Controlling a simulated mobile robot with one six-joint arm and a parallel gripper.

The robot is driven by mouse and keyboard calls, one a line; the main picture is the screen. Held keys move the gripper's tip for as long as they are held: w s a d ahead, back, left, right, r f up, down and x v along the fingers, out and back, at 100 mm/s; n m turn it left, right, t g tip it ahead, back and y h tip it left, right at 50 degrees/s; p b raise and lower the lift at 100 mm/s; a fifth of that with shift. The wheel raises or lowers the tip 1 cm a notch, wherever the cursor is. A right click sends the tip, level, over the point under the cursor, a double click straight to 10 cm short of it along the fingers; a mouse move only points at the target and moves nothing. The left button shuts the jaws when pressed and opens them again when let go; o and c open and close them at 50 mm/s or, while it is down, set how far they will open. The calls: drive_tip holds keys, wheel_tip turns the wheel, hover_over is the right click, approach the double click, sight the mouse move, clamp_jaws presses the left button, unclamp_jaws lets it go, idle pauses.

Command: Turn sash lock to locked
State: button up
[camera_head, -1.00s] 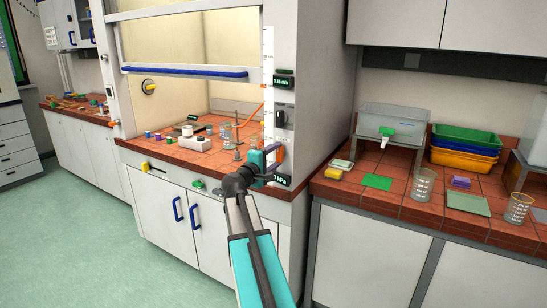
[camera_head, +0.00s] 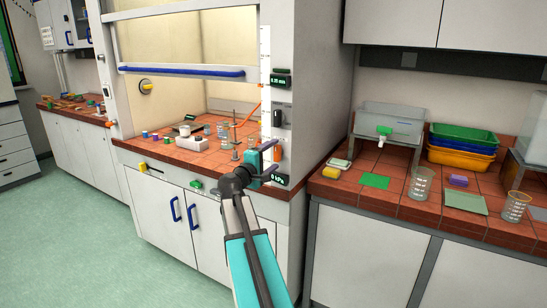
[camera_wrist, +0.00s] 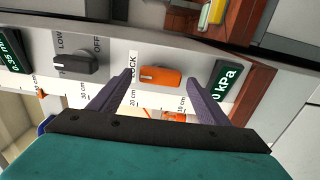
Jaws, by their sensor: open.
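The sash lock is an orange knob (camera_wrist: 160,76) on the white side post of the fume hood, with the word LOCK printed beside it in the wrist view. Its grip bar lies roughly level across that picture. My gripper (camera_wrist: 161,82) is open, with one dark finger on each side of the knob and gaps between fingers and knob. It holds nothing. In the head view my gripper (camera_head: 268,150) is at the front of the hood's right post, and the orange knob (camera_head: 277,147) shows just beside it. The sash (camera_head: 185,71), with a blue handle bar, is raised partway.
A black knob (camera_wrist: 75,63) marked LOW and OFF sits left of the lock. A green kPa display (camera_wrist: 225,83) is close to the right finger. Glassware and small items stand inside the hood. A bench with trays (camera_head: 465,146) and beakers is on the right.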

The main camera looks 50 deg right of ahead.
drive_tip(key=b+v, duration=0.1)
drive_tip(key=v, duration=1.2)
idle(0.4)
